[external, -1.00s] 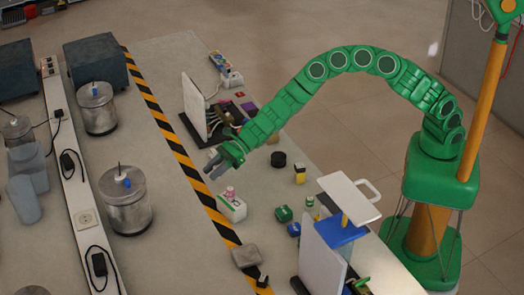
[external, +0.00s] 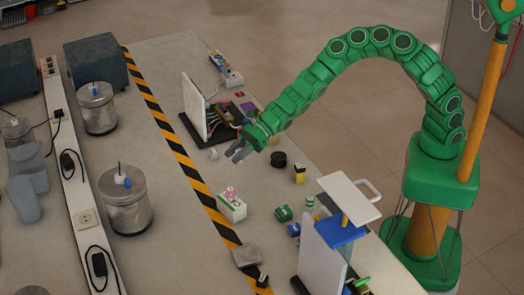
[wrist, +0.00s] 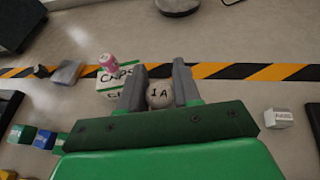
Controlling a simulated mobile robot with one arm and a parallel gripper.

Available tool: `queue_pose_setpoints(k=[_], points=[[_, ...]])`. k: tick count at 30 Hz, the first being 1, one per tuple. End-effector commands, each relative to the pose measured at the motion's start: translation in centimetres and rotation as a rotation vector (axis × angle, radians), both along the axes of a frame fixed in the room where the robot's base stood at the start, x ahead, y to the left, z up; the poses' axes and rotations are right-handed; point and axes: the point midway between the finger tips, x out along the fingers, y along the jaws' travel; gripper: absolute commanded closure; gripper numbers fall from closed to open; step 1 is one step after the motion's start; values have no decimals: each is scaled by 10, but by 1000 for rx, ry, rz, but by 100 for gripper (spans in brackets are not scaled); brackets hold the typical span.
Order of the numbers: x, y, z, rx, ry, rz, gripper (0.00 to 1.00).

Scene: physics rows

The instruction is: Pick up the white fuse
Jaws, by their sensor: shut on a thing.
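My gripper (external: 237,156) is over the grey table, in front of the board with wires. In the wrist view its two grey fingers (wrist: 158,78) stand on either side of a rounded whitish piece marked "1A", the white fuse (wrist: 160,95). The gripper is shut on it. The fuse sits deep between the fingers, near the green palm. In the external view I cannot make out the fuse at the fingers.
A white box with green edges (external: 231,208) bears a pink piece (external: 230,191). A small white labelled block (external: 213,153) lies left of my gripper. A black round piece (external: 278,159) lies to the right. Striped tape (external: 185,160) crosses the table.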

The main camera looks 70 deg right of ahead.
Motion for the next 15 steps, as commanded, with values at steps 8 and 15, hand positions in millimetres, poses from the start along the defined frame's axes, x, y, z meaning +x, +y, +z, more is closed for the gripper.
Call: queue_pose_setpoints(k=[8, 15], points=[[-15, -6, 8, 5, 2, 0, 97], [-29, -13, 15, 5, 3, 2, 97]])
